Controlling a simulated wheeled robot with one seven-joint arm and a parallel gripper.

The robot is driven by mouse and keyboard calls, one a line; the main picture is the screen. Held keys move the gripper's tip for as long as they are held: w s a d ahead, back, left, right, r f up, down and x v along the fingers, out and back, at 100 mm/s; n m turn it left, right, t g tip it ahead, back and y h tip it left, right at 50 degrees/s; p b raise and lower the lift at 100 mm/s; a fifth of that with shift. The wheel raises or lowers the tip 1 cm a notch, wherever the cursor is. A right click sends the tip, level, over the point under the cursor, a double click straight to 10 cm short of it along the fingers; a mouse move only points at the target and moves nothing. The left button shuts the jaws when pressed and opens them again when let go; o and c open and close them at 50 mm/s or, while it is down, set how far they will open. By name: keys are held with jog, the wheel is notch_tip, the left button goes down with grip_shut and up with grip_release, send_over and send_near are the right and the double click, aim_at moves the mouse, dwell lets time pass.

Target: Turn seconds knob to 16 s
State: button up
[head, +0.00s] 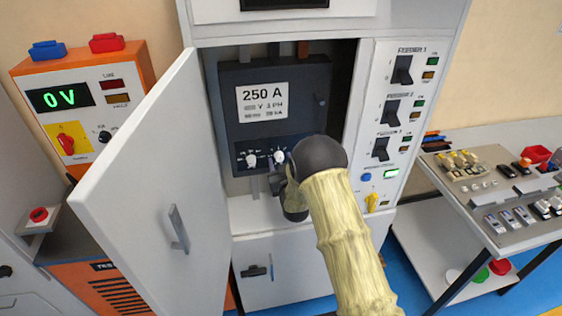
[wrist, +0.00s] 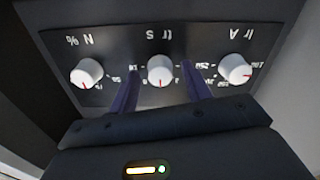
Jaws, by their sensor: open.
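The seconds knob (wrist: 160,72), white with a red pointer line, is the middle of three knobs in the wrist view, under an upside-down "tr s" label. Its red line points down in that picture, toward my gripper body. My gripper (wrist: 159,68) is open, with one dark finger on either side of this knob; I cannot tell whether they touch it. In the head view two knobs show on the breaker's lower panel, one at the left (head: 251,160) and one nearer my gripper (head: 279,157). My arm hides the panel's right end.
The wrist view also shows the "N %" knob (wrist: 87,73) and the "Ir A" knob (wrist: 234,68) on either side. The cabinet door (head: 150,170) stands open at left. A switch panel (head: 392,120) is at right, and a parts table (head: 500,190) stands further right.

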jog(key=c, duration=1)
